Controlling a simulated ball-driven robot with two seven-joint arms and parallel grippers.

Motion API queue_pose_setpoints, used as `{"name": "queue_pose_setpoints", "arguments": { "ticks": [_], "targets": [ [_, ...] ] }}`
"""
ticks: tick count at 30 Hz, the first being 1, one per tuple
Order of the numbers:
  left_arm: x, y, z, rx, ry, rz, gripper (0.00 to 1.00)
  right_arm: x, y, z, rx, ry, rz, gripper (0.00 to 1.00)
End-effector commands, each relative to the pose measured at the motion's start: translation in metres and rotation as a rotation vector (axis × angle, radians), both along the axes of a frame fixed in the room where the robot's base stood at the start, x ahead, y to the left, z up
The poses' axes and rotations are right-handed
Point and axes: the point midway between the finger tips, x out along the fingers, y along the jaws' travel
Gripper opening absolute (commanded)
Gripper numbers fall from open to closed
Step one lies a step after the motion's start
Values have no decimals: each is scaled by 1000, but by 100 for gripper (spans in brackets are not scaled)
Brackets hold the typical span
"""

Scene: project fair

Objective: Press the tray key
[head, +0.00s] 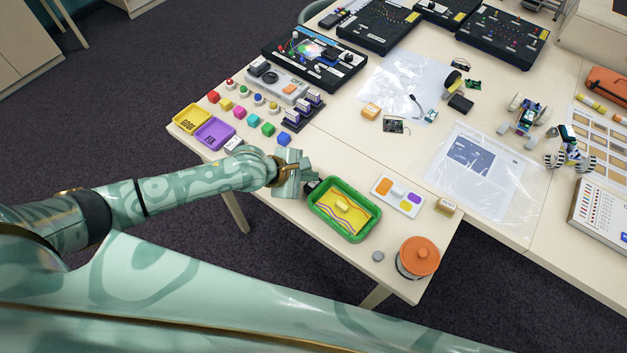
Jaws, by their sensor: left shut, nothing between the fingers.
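A green tray (318,207) with a yellow inside and wavy coloured lines stands near the table's front edge. A yellow block (343,204) lies in it. A small dark piece shows at the tray's upper left corner, beside my left gripper (306,176). I cannot tell whether this piece is the tray key, or whether the gripper touches it. The left gripper is shut and empty, just left of the green tray. A white plate (384,187) with orange, purple and yellow patches lies right of the tray. My right gripper is not in view.
An orange-lidded jar (418,256) and a small grey disc (378,256) stand at the front corner. Yellow (190,119) and purple (213,133) trays, coloured blocks and buttons lie at the left. A clear plastic sheet (516,192) lies right.

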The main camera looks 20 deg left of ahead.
Motion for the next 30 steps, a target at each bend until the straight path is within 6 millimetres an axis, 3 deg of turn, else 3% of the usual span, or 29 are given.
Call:
{"name": "queue_pose_setpoints", "arguments": {
  "ticks": [30],
  "targets": [
    [0, 0, -9, 0, 0, 0, 0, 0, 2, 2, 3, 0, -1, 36]
  ]
}}
